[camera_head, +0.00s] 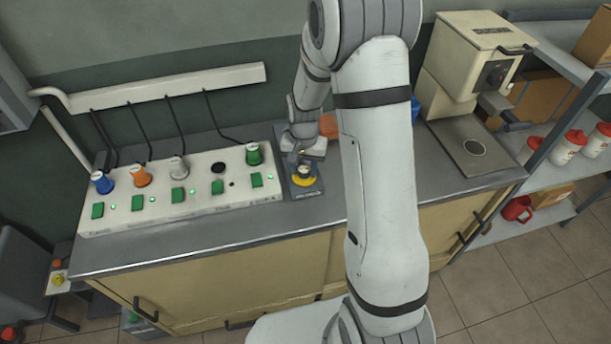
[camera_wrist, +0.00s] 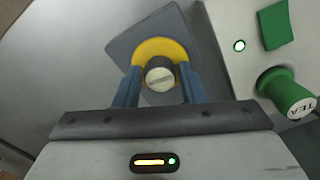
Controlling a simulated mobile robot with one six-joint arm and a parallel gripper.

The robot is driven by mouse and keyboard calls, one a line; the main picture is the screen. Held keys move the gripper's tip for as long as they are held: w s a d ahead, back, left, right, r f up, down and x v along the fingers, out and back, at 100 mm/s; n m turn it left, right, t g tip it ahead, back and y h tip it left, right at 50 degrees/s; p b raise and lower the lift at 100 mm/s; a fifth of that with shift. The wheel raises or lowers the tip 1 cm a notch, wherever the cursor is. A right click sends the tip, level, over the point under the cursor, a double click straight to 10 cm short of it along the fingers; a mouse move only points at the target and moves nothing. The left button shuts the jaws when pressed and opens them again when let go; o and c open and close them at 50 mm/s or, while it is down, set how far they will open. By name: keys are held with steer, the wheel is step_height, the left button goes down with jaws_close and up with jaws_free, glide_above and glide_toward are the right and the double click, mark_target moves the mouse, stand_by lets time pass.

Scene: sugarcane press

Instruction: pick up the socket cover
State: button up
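A dark round knob with a slotted pale top (camera_wrist: 160,76) stands in a yellow ring (camera_wrist: 158,48) on a grey-blue plate (camera_wrist: 118,45); I take it to be the socket cover. In the head view the yellow ring (camera_head: 304,182) and its plate (camera_head: 308,192) lie on the counter, right of the socket panel. My gripper (camera_wrist: 160,85) reaches down over it with a blue finger on each side of the knob. The fingers look apart and very close to its sides; contact is not clear. In the head view my gripper (camera_head: 302,160) is just above the knob.
The white socket panel (camera_head: 180,204) sits left of the plate, with blue, orange, white and green plugs and one dark, empty-looking socket (camera_head: 217,167). The green plug (camera_wrist: 286,92) is near my gripper. A cream press (camera_head: 470,55) stands at the right.

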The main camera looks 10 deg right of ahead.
steer(key=c, duration=0.6)
steer(key=shift+c, duration=0.2)
